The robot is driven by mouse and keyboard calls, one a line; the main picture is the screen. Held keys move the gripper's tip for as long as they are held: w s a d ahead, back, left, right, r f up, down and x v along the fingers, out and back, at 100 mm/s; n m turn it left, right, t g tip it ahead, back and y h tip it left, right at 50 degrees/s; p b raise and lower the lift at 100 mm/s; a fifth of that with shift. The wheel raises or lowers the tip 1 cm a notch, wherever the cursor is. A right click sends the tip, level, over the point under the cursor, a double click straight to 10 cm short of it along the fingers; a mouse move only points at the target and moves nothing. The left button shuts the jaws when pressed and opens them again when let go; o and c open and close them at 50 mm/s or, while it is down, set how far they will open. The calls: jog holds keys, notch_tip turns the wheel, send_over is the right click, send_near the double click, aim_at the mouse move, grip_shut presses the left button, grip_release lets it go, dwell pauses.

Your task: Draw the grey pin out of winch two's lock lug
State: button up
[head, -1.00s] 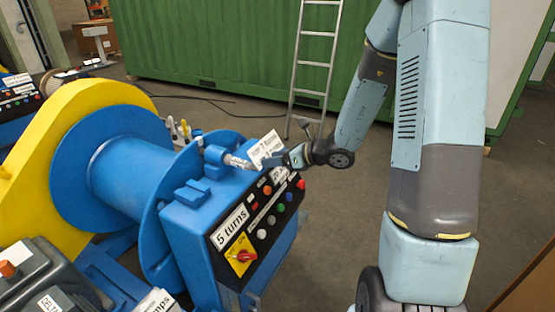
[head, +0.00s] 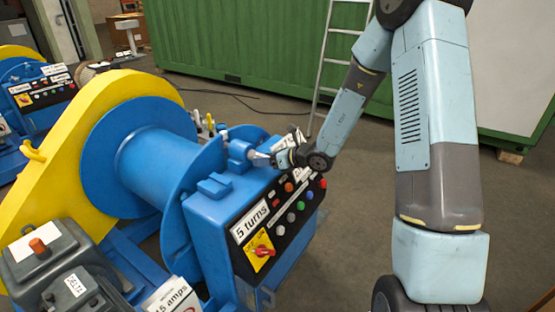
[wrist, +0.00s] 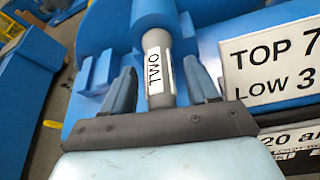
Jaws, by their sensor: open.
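The grey pin (wrist: 157,55) sticks out of the blue lock lug (wrist: 152,12) on the winch. In the head view the pin (head: 259,155) shows as a short grey stub at the lug (head: 240,150). My gripper (wrist: 160,78) is open, with one blue finger on each side of the pin. Gaps show between the fingers and the pin. The pin's near end is hidden behind the gripper's dark front edge. In the head view my gripper (head: 281,157) is close to the pin's outer end.
The control panel (head: 288,211) with buttons and a red switch lies below the gripper. A white plate (wrist: 272,55) reading "TOP 7, LOW 3" stands close right of the right finger. The blue drum flange (head: 190,200) is to the left. Open floor lies right of the winch.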

jog(key=shift+w+a+f, duration=0.2)
jog(key=shift+w+a, duration=0.1)
jog(key=shift+a, duration=0.1)
jog(key=shift+c, duration=0.3)
grip_shut()
